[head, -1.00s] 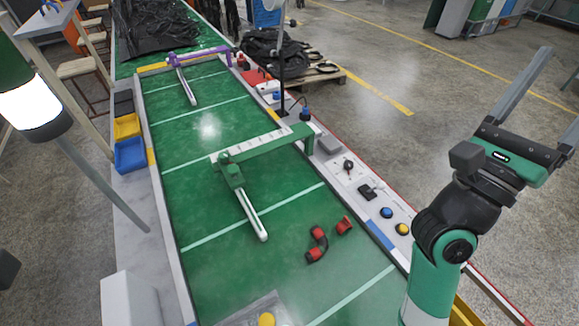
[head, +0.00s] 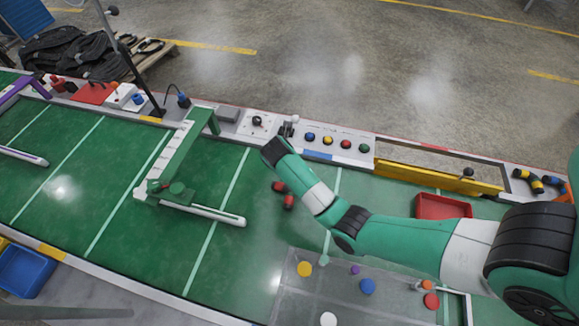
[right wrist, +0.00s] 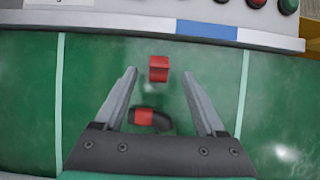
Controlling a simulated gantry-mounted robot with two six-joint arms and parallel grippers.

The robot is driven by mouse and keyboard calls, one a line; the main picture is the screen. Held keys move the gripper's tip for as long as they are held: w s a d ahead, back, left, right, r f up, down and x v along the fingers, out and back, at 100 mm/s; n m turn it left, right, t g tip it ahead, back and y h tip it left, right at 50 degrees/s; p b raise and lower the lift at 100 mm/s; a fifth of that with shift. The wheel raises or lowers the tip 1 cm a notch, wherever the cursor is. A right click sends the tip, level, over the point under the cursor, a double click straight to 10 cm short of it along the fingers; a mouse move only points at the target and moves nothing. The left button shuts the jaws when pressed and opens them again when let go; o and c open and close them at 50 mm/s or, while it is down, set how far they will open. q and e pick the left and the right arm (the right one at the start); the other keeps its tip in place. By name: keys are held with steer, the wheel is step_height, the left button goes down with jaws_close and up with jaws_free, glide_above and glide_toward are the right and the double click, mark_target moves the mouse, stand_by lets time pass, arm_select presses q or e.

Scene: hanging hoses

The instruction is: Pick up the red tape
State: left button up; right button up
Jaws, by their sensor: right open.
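The small red piece that fits the red tape (right wrist: 159,68) lies on the green belt in the right wrist view. My right gripper (right wrist: 160,74) is open, with a fingertip seen on either side of this piece; the height between them is unclear. In the head view the hose piece (head: 288,201) shows beside my right forearm. My left gripper is not in view.
A green frame with a white bar (head: 205,213) stands left of the red pieces. Behind them runs a panel with coloured buttons (head: 327,141). A clear board with coloured discs (head: 290,295) and a red bin (head: 442,207) are at the right.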

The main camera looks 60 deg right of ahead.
steer(key=shift+x, duration=1)
steer(key=b+x, duration=0.4)
steer(key=x, duration=0.1)
steer(key=shift+d, duration=0.3)
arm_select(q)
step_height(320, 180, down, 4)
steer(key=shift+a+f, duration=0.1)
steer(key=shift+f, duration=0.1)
arm_select(e)
steer(key=shift+w+r, duration=0.1)
jaws_close()
